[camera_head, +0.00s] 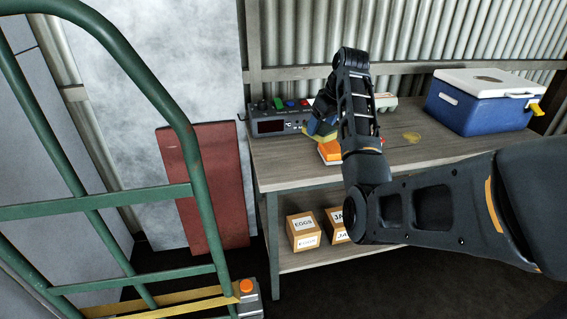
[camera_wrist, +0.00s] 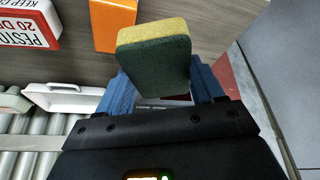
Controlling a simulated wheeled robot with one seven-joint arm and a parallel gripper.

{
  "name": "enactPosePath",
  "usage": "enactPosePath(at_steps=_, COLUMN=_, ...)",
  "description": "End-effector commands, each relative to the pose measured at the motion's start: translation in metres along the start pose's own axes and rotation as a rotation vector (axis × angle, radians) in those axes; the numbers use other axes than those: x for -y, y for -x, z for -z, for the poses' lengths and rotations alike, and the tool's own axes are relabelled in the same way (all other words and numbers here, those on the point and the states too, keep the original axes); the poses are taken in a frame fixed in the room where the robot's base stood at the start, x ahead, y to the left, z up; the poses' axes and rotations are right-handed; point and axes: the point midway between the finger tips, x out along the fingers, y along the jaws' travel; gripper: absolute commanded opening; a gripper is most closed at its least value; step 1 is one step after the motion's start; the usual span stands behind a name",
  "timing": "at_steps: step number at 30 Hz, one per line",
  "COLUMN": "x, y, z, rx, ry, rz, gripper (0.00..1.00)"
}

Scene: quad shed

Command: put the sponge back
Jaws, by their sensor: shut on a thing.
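The sponge (camera_wrist: 154,58), yellow on one side and dark green on the other, is held between the blue fingers of my gripper (camera_wrist: 160,88) in the wrist view. In the head view my gripper (camera_head: 322,122) is over the left part of the wooden workbench (camera_head: 290,172), mostly hidden behind my arm. The sponge (camera_head: 321,139) shows there only as a small yellow-green patch above an orange-topped box (camera_head: 330,153). I cannot tell whether it touches anything below. A yellowish patch (camera_head: 412,138) lies on the bench top, right of my arm.
A dark control panel (camera_head: 280,122) with coloured buttons stands at the bench's back left. A blue cooler (camera_head: 480,108) with a white lid stands at the right. Labelled boxes (camera_head: 303,232) sit on the lower shelf. A green rail frame (camera_head: 165,100) stands at the left.

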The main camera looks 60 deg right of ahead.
Motion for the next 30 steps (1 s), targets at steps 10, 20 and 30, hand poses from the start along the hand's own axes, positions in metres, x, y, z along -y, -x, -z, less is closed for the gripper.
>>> enactPosePath(at_steps=10, x=0.018, y=-0.034, z=0.017, rx=0.002, ry=-0.040, rz=-0.016, gripper=0.39)
enactPosePath(at_steps=20, x=0.067, y=-0.082, z=0.038, rx=0.002, ry=-0.041, rz=-0.016, gripper=0.39)
enactPosePath(at_steps=30, x=0.076, y=-0.111, z=0.034, rx=0.003, ry=-0.043, rz=-0.017, gripper=0.39)
